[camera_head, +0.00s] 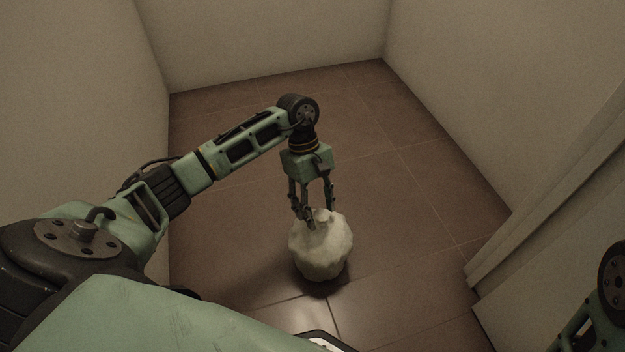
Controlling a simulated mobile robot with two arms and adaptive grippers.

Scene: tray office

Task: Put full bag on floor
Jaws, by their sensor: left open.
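The full bag (322,255) is a pale, off-white, lumpy sack in the lower middle of the head view. It appears to stand upright on the brown tiled floor (400,215), with a dark shadow around its base. My left gripper (316,216) points down at the top of the bag. Its fingers are open and sit at the bag's top; whether they touch it I cannot tell. Part of my right arm shows at the lower right edge, but its gripper is out of view.
Plain beige walls close in the small space on the left (85,95), back (260,40) and right (480,90). A pale door frame or trim (545,200) stands at the right. The floor behind and right of the bag is clear.

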